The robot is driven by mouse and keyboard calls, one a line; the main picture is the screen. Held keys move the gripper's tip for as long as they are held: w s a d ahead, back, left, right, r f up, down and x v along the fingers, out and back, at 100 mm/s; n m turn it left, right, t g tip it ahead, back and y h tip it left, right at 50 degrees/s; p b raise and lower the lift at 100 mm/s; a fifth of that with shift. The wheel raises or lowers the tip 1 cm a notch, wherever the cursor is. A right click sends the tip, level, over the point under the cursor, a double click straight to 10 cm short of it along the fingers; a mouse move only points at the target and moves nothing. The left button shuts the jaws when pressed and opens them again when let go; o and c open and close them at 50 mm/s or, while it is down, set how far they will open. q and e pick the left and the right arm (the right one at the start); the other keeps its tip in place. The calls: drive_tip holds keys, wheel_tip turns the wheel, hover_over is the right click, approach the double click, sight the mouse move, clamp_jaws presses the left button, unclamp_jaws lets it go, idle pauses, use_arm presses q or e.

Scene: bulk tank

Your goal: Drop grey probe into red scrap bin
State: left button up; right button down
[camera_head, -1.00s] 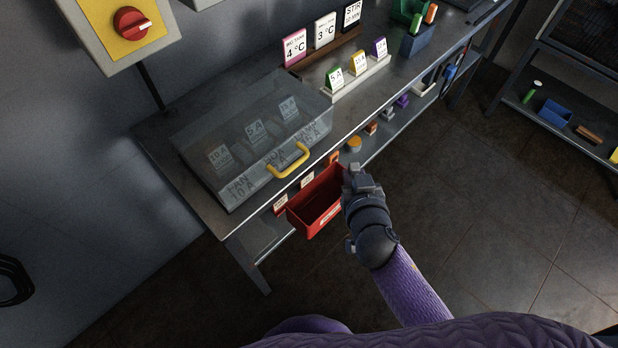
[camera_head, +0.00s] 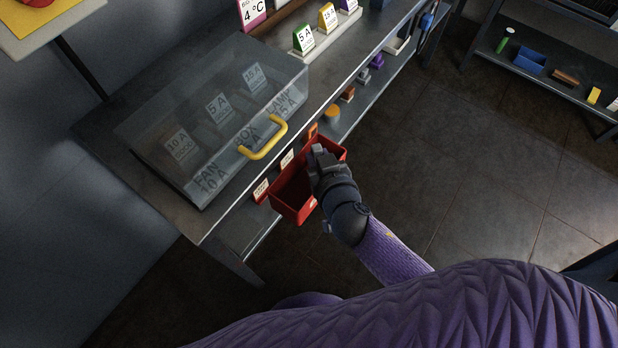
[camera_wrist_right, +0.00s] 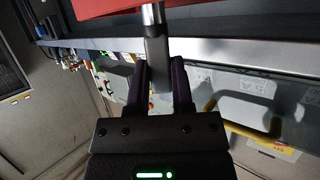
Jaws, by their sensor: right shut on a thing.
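The red scrap bin (camera_head: 277,206) sits at the front edge of the bench's lower shelf, its open top facing up. My right gripper (camera_head: 318,154) is over the right part of the bin opening and covers some of it. In the right wrist view, my right gripper (camera_wrist_right: 162,75) is shut on the grey probe (camera_wrist_right: 157,52), a slim piece with a shiny metal end pointing away from the jaws. The red bin (camera_wrist_right: 105,7) shows at the top of that view, close to the probe's tip. The probe cannot be told apart in the head view. My left gripper is not in view.
A clear cover (camera_head: 215,110) with a yellow handle (camera_head: 262,140) stands on the bench top (camera_head: 105,135), just left of the bin. Small parts, including an orange round one (camera_head: 332,113), line the lower shelf. The floor at right (camera_head: 480,190) is clear.

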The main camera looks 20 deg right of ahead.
drive_tip(key=shift+c, duration=2)
unclamp_jaws()
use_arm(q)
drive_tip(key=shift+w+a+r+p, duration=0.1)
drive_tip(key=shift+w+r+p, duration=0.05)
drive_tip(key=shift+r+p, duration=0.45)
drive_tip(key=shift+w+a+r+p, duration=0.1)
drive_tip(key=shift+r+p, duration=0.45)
use_arm(e)
drive_tip(key=v, duration=1)
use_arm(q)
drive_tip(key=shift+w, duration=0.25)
